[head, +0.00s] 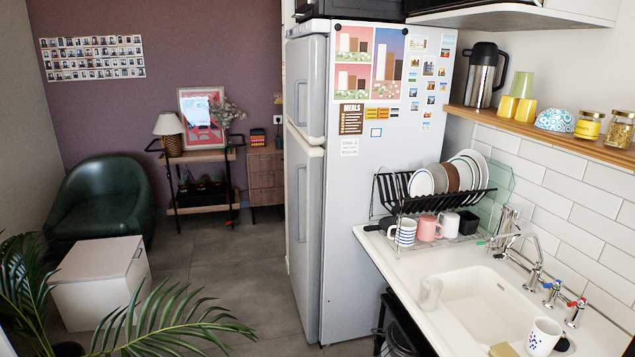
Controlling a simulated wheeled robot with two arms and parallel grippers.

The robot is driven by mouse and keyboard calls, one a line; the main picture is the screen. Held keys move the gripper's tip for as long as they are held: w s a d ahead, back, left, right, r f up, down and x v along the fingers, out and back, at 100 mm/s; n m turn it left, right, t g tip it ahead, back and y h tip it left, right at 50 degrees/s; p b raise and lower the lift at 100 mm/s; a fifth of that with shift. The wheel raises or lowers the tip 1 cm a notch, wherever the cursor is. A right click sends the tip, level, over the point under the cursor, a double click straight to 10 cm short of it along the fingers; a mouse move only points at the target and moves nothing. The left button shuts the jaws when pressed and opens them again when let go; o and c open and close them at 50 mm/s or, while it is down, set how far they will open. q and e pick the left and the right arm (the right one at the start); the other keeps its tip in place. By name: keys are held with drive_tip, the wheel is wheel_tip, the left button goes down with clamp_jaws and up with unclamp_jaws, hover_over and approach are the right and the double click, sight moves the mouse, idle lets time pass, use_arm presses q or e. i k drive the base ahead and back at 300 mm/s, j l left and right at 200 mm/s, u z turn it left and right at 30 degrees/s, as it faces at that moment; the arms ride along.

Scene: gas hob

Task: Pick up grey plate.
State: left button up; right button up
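Several plates stand on edge in the black dish rack (385,195) on the counter beside the fridge. The front plate (421,184) at the left end looks pale grey or white with a dark rim. I cannot tell for sure which one is the grey plate. Neither of my grippers is in view.
The sink (485,297) and tap (530,262) lie nearer. The fridge (365,180) stands left of the rack. A shelf (550,132) runs above right.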

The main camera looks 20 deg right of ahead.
sight(439, 176)
drive_tip(key=i+j+z, duration=0.15)
drive_tip(key=i+z, duration=0.25)
drive_tip(key=i+j+z, duration=1.2)
drive_tip(key=j, duration=0.15)
